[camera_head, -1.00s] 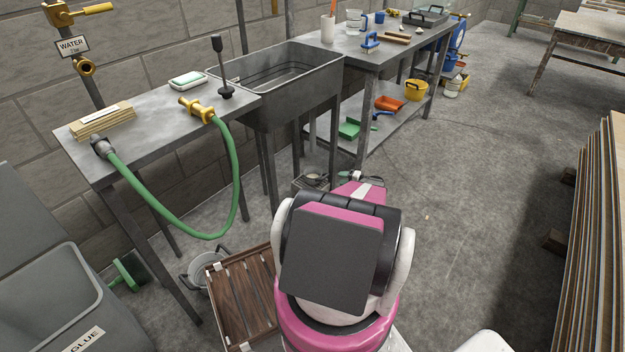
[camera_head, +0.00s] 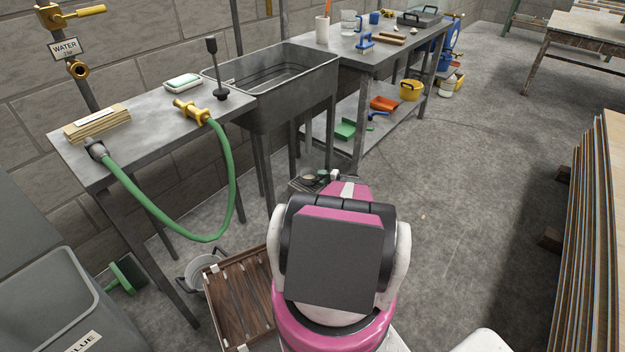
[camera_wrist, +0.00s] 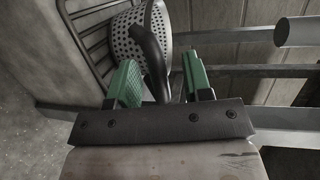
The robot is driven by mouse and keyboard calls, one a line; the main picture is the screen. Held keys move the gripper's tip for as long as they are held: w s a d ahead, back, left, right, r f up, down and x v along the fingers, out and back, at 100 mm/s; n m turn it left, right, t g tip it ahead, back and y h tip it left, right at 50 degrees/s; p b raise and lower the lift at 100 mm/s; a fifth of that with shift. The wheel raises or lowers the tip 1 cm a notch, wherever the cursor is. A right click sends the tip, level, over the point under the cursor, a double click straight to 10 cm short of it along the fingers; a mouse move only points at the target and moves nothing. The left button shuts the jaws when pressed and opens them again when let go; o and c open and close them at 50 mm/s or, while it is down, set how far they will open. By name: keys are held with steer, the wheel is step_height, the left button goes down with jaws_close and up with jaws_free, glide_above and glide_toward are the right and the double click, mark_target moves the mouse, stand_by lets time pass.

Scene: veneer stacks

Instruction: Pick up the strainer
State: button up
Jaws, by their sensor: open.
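The strainer (camera_wrist: 128,38) is a pale metal bowl full of small holes with a dark curved handle (camera_wrist: 152,55). In the wrist view it rests on or against a ribbed grey tray (camera_wrist: 88,45). My gripper (camera_wrist: 160,68) is open, with its green fingers on either side of the handle. I cannot tell whether a finger touches it. In the head view the strainer (camera_head: 308,178) is small, low beside the sink's legs, and partly hidden by my gripper (camera_head: 327,177).
A grey sink (camera_head: 285,85) and its legs stand just behind the strainer. In the wrist view metal bars (camera_wrist: 245,72) cross to the right of the fingers. A wooden crate (camera_head: 238,300) and a metal bucket (camera_head: 198,268) are on the floor at left. Open floor lies to the right.

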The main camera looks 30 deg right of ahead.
jaws_close()
steer(key=shift+r, duration=0.15)
